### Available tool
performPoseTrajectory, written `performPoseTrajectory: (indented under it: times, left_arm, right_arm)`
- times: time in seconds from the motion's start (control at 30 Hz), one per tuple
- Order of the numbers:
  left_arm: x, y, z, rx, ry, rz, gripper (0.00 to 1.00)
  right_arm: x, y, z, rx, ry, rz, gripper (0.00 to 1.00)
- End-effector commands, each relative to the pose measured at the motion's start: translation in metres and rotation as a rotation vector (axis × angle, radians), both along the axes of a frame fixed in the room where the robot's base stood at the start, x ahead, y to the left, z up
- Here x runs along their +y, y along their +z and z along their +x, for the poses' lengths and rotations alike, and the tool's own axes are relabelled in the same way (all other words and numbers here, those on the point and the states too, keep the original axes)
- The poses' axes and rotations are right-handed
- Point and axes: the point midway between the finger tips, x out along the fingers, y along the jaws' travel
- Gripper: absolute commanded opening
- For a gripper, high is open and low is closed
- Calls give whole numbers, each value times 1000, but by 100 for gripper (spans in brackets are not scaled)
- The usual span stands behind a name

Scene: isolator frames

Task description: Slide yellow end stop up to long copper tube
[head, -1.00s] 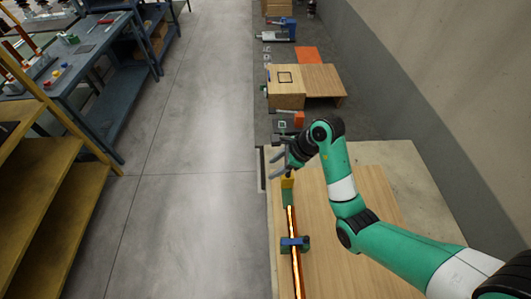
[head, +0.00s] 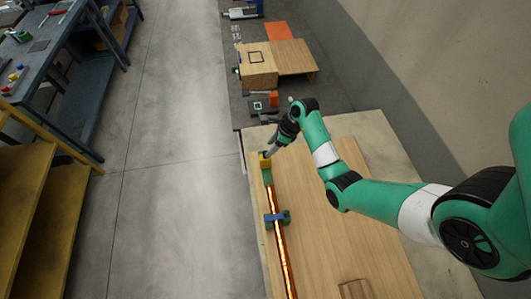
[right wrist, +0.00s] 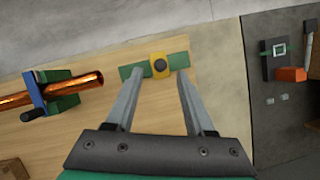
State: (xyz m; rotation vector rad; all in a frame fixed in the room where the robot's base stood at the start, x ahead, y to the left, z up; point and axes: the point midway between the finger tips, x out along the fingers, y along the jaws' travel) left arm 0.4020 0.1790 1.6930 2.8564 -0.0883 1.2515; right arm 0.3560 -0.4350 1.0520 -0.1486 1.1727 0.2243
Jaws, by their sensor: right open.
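The yellow end stop (head: 264,158) sits on a short green rail (head: 267,176) at the far end of the wooden board. The glowing orange long copper tube (head: 284,262) runs from near the rail towards the front of the board. My right gripper (head: 268,138) is open and empty, close above the end stop. In the right wrist view the open fingers (right wrist: 158,75) point at the yellow end stop (right wrist: 158,58), which has a dark knob and lies between the fingertips. A gap shows between the end stop and the copper tube (right wrist: 88,82). My left gripper is out of view.
A clamp with a blue bar (head: 275,217) holds the copper tube and stands up from the board. The wooden board (head: 325,235) is otherwise mostly clear. A wooden box (head: 258,72) stands on the grey mat beyond.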

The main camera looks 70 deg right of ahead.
Motion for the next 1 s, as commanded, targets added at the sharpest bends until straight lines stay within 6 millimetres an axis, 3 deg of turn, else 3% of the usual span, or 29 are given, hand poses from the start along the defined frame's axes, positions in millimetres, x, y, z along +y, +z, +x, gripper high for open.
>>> performPoseTrajectory:
  times: [0.03,0.2,0.57,0.6,0.9,1.0]
  left_arm:
    - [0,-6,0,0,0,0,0]
    - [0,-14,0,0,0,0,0]
    - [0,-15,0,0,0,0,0]
    - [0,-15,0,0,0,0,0]
    - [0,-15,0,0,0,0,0]
    - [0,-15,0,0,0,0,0]
  right_arm:
    - [2,-14,4,3,2,3,54]
    - [4,-40,15,1,2,0,54]
    - [5,-48,20,-1,1,-1,54]
    - [5,-48,20,-1,1,-1,52]
    - [5,-48,20,-1,1,-1,0]
    - [5,-48,20,-1,1,-1,0]
